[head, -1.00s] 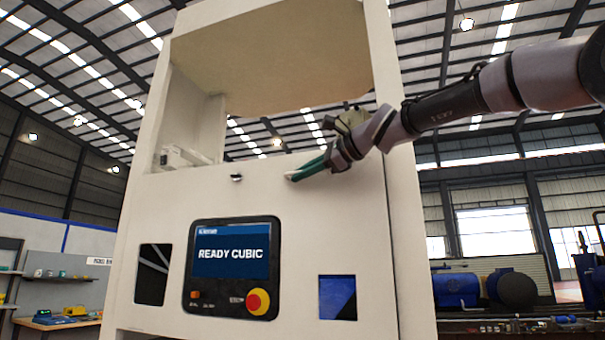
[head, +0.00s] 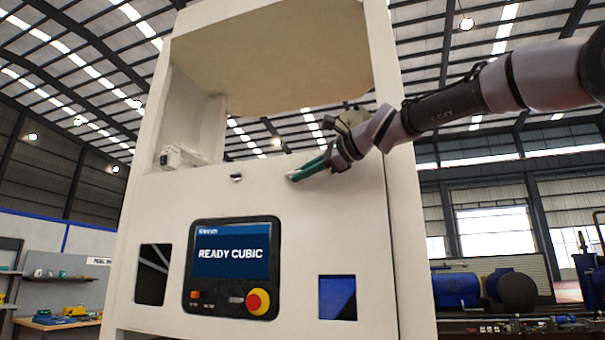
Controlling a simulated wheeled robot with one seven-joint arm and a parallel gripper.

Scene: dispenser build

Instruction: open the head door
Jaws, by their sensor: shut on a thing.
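The dispenser (head: 160,215) is a tall cream cabinet that fills the middle of the head view. Its upper part has a large opening, and a beige panel (head: 270,65) spans the top of it. I cannot tell whether this panel is the head door. My gripper (head: 293,178), with green fingers, reaches in from the right and touches or nearly touches the front face just below the opening. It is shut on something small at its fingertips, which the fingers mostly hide. A small dark latch-like part (head: 236,178) sits on the face to the left of my gripper.
A control panel (head: 233,268) reading "READY CUBIC" with a red emergency button (head: 257,302) lies below my gripper. A dark opening (head: 152,274) and a blue window (head: 337,297) flank it. A workbench (head: 55,322) stands far left; blue tanks (head: 456,290) stand far right.

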